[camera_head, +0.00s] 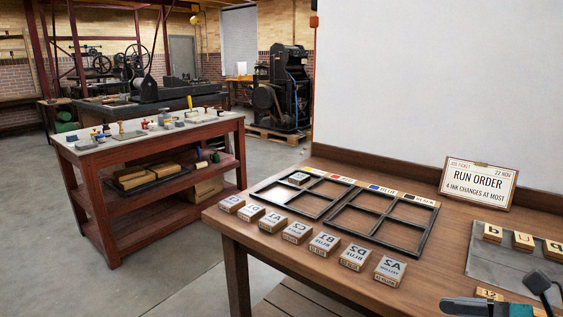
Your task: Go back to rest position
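Neither of my grippers shows in the head view. A row of several stamp-like blocks with mirrored lettering, among them a block marked A2 (390,270), lies along the front left edge of the wooden table (450,240). A black divided frame (332,222) lies behind the row, with coloured labels along its far edge. One small block (299,178) sits in a compartment at the frame's far left. The other compartments look empty.
A run order card (479,184) stands at the back. A grey tray (490,262) holds lettered blocks (523,241) at the right. A dark flat tool (538,282) and a teal-ended object (485,307) lie lower right, partly cut off. A red workbench (150,180) stands apart at left.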

